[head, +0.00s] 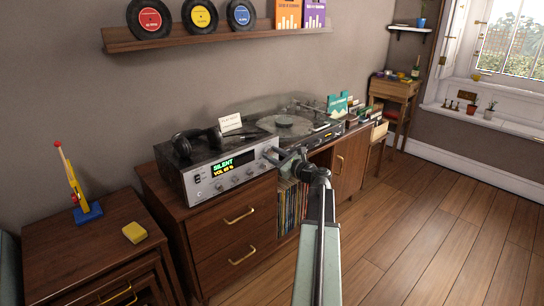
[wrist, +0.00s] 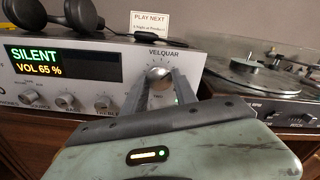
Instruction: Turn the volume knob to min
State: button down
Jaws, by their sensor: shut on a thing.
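The silver amplifier (head: 228,176) stands on a wooden cabinet, its front towards me. In the wrist view its display (wrist: 62,63) reads "SILENT" and "VOL 65 %". The large round volume knob (wrist: 159,77) is at the right end of the front panel, under the name "VELQUAR". My gripper (wrist: 162,82) is shut on the volume knob, with one finger on each side. In the head view my gripper (head: 273,155) reaches the panel's right end and mostly hides the knob. The knob's pointer cannot be made out.
Smaller knobs (wrist: 66,101) sit in a row left of the volume knob. Black headphones (wrist: 60,14) and a "PLAY NEXT" card (wrist: 149,23) are on top of the amplifier. A turntable (head: 290,122) stands close on the right. The floor (head: 420,220) on the right is clear.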

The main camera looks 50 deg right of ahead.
jog(key=n, duration=0.4)
jog(key=shift+w+r+n, duration=0.1)
jog(key=shift+n, duration=0.2)
jog(key=n, duration=0.4)
jog(key=shift+n, duration=0.3)
jog(key=n, duration=0.4)
jog(key=shift+n, duration=0.3)
jog(key=n, duration=0.9)
jog(key=shift+r, duration=0.1)
jog(key=n, duration=0.4)
jog(key=shift+n, duration=0.3)
jog(key=n, duration=0.8)
jog(key=shift+a, duration=0.1)
jog(key=shift+n, duration=0.4)
